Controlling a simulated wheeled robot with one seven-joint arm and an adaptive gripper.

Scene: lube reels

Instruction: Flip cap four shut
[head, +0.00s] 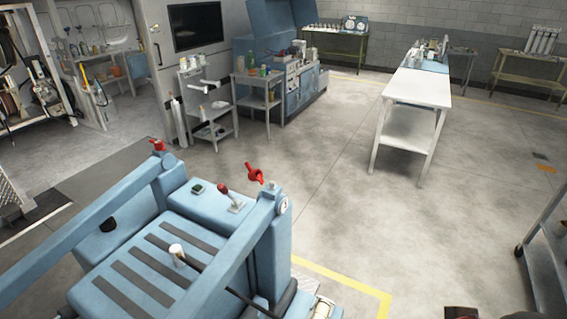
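I cannot pick out cap four in the head view, and no numbered caps can be read at this distance. A white-framed rack with hose reels (22,75) stands at the far left, cut by the picture edge. Hoses and a dispensing handle hang on it, too small to tell details. My gripper is not in view.
A blue machine (175,235) with raised side rails and red valve handles fills the lower left. A white table (418,90) stands at the back right, with small carts (258,85) at the back left. A shelf (548,240) borders the right edge. The middle floor is clear.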

